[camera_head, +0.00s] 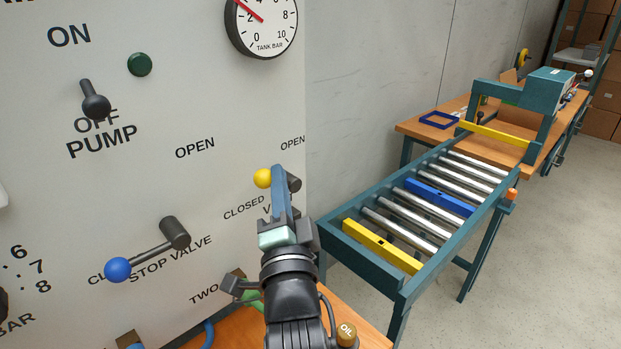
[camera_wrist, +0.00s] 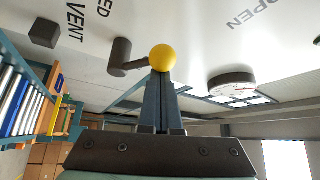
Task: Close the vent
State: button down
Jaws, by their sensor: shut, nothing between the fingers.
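The vent lever has a yellow ball knob (camera_head: 263,178) and a dark pivot (camera_head: 293,182) on the white panel. In the head view the ball lies left of the pivot, above the CLOSED label and below the OPEN label. The VENT label is mostly hidden by my gripper. My gripper (camera_head: 277,170) is shut and empty, its fingertips right at the ball. In the wrist view the yellow ball (camera_wrist: 163,57) sits at the tips of my gripper (camera_wrist: 161,76), seemingly touching. The pivot (camera_wrist: 120,56) is to its left. I cannot tell the exact lever angle.
The stop valve's blue-knobbed lever (camera_head: 118,270) sticks out at lower left, over its CLOSED label. The pump switch (camera_head: 95,100) and tank gauge (camera_head: 262,22) are higher on the panel. A roller conveyor (camera_head: 420,215) stands to the right, with open floor beyond.

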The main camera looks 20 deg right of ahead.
jog(key=f+n+t+y+b, duration=0.1)
jog(key=n+b, duration=0.1)
jog(key=b, duration=0.3)
jog(key=a+f+n+t+y+b, duration=0.1)
jog(key=n+b, duration=0.2)
jog(key=b, duration=0.2)
jog(key=f+n+t+y+b, duration=0.1)
jog(key=n+y+b, duration=0.1)
jog(key=b, duration=0.3)
jog(key=shift+s+a+n, duration=0.15)
jog(key=shift+n, duration=0.15)
jog(key=shift+b, duration=0.55)
